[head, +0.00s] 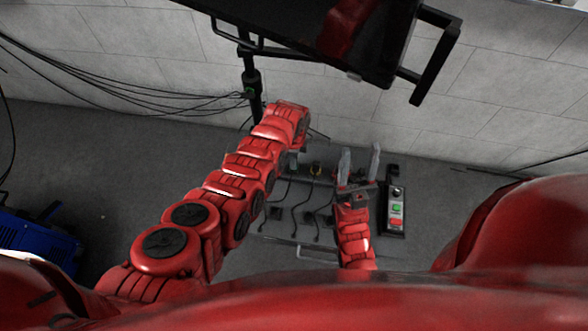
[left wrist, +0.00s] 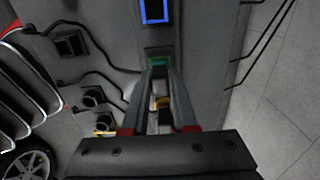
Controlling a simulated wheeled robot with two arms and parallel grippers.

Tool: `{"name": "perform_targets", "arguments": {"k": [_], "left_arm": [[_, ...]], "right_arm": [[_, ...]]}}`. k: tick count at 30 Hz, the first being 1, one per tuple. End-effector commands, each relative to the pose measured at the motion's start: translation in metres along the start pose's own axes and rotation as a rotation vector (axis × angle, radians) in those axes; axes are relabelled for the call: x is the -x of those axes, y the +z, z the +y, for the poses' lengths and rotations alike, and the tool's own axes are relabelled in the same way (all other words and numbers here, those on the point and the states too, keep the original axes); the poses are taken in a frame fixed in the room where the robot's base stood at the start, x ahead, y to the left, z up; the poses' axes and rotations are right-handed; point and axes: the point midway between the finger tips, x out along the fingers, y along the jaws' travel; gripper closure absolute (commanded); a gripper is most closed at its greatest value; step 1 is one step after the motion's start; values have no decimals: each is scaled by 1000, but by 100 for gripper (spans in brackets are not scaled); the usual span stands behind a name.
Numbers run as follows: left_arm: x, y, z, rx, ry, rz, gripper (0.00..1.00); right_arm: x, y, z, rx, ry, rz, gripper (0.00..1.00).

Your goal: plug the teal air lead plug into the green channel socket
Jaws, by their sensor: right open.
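In the left wrist view the two grey fingers of my left gripper (left wrist: 163,74) reach forward with a narrow gap between them. A green-teal part (left wrist: 158,61) shows at their tips; I cannot tell whether it is the plug or the socket, or whether the fingers grip it. In the head view my left arm mostly hides this gripper. My right gripper (head: 360,158) is open and empty, its fingers pointing up over the grey bench, right of the left arm.
Black sockets or plugs with dark leads (left wrist: 92,97) lie left of the left fingers. A blue-framed display (left wrist: 155,10) is beyond the tips. A button box (head: 396,208) with green and red buttons stands right of my right gripper. A dark monitor (head: 365,40) hangs above.

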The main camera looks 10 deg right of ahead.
Motion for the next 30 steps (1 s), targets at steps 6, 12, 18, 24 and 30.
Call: {"name": "perform_targets", "arguments": {"k": [6,12,18,24,30], "left_arm": [[0,0,0,0,0,0,41],[0,0,0,-1,0,0,41],[6,0,0,-2,-1,0,41],[27,0,0,0,-1,1,41],[57,-1,-1,-1,-5,1,41]], "right_arm": [[0,0,0,0,0,0,50],[0,0,0,0,0,0,50],[-2,0,0,0,0,0,50],[-6,-1,0,0,0,0,50],[-5,-1,0,0,0,0,50]]}}
